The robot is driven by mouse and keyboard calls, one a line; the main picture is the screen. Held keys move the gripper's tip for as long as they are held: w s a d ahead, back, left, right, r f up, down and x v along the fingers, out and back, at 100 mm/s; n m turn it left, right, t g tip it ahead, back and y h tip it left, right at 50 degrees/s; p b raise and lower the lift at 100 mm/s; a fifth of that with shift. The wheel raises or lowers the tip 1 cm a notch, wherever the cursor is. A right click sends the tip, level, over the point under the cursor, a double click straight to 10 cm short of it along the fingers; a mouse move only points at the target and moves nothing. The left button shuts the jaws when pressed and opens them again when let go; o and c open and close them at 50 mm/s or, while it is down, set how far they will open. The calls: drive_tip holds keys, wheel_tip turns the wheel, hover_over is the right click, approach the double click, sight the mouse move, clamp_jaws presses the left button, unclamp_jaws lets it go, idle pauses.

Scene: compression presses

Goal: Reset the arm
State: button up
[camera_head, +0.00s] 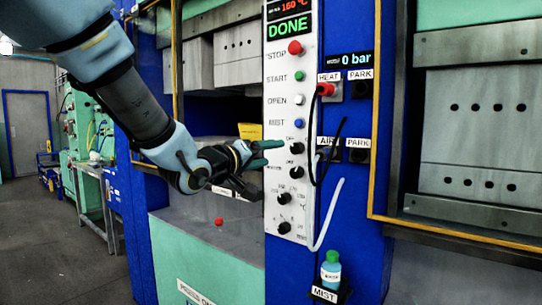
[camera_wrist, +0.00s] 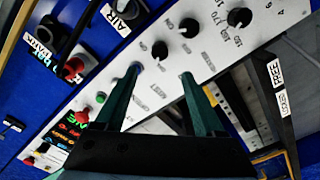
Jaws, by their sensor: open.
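My gripper (camera_head: 262,153) is open and empty in front of the white control panel (camera_head: 280,217). In the head view its teal fingers point right toward the panel, near the upper black knobs and below the blue MIST button (camera_head: 299,124). In the wrist view my gripper (camera_wrist: 160,75) shows two separated teal fingers with nothing between them but the panel behind. I cannot tell whether a fingertip touches the panel. The display (camera_head: 289,26) reads DONE in green, with 160 °C above it.
A black hose and a red plug at the HEAT socket (camera_head: 330,90) hang right of the panel. A green-blue MIST bottle (camera_head: 331,270) stands on a small holder below. Press openings lie on both sides. Open floor (camera_head: 50,240) is at the left.

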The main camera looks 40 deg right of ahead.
idle(0.3)
drive_tip(key=w+a+f+n+t+y, duration=0.2)
drive_tip(key=w+a+f+t+y, duration=0.3)
drive_tip(key=w+a+f, duration=0.6)
drive_tip(key=w+a+f+n+g+y, duration=0.1)
drive_tip(key=a+f+y, duration=0.25)
drive_tip(key=a, duration=0.45)
drive_tip(key=w+a+f+g+y, duration=0.1)
drive_tip(key=a+f+y, duration=0.25)
drive_tip(key=a, duration=0.45)
drive_tip(key=s+a+f+g+y, duration=0.2)
drive_tip(key=s+a, duration=0.4)
drive_tip(key=a, duration=0.4)
drive_tip(key=s+a+f+n+g+y, duration=0.1)
drive_tip(key=s+a+f+g+y, duration=0.2)
drive_tip(key=s+a+f, duration=0.3)
drive_tip(key=a+g, duration=0.1)
drive_tip(key=a, duration=0.4)
drive_tip(key=shift+s+n, duration=0.3)
drive_tip(key=shift+f, duration=0.1)
drive_tip(key=shift+c, duration=0.3)
